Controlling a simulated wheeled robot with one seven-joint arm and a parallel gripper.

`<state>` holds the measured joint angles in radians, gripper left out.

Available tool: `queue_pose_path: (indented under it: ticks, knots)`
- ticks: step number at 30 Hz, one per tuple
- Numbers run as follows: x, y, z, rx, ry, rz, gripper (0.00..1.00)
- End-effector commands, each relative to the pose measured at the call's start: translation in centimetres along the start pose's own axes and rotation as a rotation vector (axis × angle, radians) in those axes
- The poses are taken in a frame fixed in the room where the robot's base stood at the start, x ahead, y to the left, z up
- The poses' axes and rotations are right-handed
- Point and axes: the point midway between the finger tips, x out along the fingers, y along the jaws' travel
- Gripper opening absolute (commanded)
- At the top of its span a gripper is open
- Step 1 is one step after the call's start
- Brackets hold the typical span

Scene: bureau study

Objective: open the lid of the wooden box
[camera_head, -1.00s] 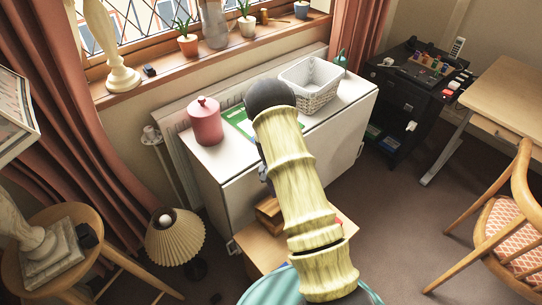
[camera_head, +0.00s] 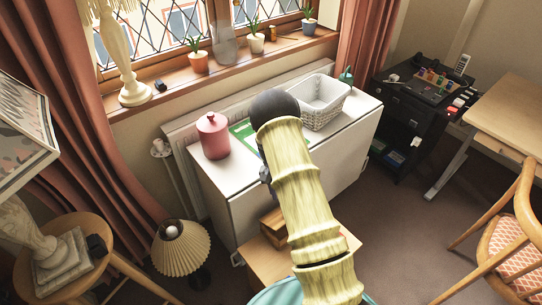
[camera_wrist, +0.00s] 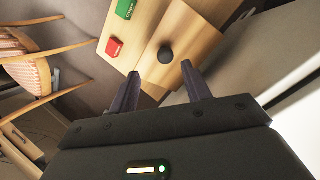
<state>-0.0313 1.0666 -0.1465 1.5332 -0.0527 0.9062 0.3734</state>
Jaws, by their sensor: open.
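The wooden box (camera_head: 272,228) sits on a small light-wood table (camera_head: 262,262) in the head view, partly hidden behind my arm. In the wrist view a light-wood surface that looks like the box's lid (camera_wrist: 182,40) carries a round black knob (camera_wrist: 165,55). The lid looks shut. My gripper (camera_wrist: 162,84) is open and empty in the wrist view, its two dark fingers pointing at the box. The knob lies just beyond the fingertips, roughly between them, and no contact shows. In the head view my arm hides the fingers.
A red block (camera_wrist: 114,47) and a green block (camera_wrist: 125,8) lie beside the box. A white cabinet (camera_head: 250,200) stands close behind, bearing a red canister (camera_head: 213,136) and a white basket (camera_head: 322,105). A pleated lamp (camera_head: 181,247) stands at the left, a chair (camera_head: 505,235) at the right.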

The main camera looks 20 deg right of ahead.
Motion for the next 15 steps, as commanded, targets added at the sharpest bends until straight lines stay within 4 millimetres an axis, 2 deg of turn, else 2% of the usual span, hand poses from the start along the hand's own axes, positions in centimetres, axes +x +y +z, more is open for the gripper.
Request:
queue_pose_path:
  ticks: [15]
  knots:
    - [-3.1, -0.2, -0.1, 0.000, 0.000, 0.000, 0.48]
